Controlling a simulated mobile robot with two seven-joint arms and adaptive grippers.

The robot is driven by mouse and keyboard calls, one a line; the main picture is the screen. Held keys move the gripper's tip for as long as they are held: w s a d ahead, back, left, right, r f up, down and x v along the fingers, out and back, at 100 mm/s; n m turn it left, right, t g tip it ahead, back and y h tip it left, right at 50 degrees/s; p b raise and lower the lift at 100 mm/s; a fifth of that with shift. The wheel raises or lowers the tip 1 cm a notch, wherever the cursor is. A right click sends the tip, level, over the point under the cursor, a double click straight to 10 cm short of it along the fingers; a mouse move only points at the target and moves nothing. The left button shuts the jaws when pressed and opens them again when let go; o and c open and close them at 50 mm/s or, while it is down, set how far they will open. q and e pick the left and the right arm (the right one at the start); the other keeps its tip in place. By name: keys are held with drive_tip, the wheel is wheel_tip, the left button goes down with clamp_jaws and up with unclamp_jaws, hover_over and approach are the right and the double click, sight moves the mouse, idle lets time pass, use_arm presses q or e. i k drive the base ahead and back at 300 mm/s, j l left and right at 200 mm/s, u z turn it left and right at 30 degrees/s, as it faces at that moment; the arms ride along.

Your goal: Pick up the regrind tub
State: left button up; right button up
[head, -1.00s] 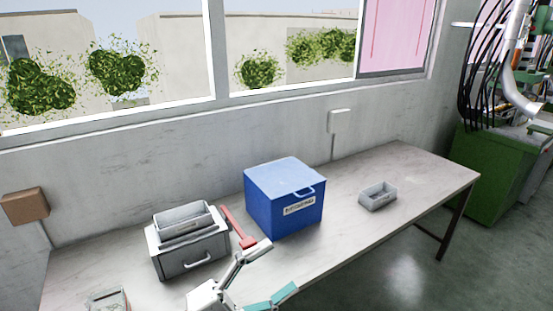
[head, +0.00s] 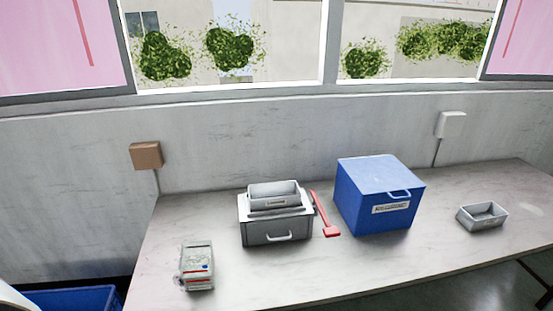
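No label that I can read marks a regrind tub, so I cannot tell for sure which container it is. A small open grey tub (head: 483,222) stands on the table at the right. Another open grey tub (head: 273,201) sits on top of a grey drawer-like box (head: 276,231) with a front handle. A blue lidded box (head: 362,208) with a handle and a white label stands between them; its lettering is too small to read. Neither of my grippers is in view.
A red tool (head: 325,216) lies between the grey box and the blue box. A small pale device (head: 198,266) is at the table's left front. The table (head: 300,278) is clear along its front. A blue bin (head: 75,299) stands low at the left.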

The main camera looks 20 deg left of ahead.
sight(199, 266)
drive_tip(key=u, duration=1.3)
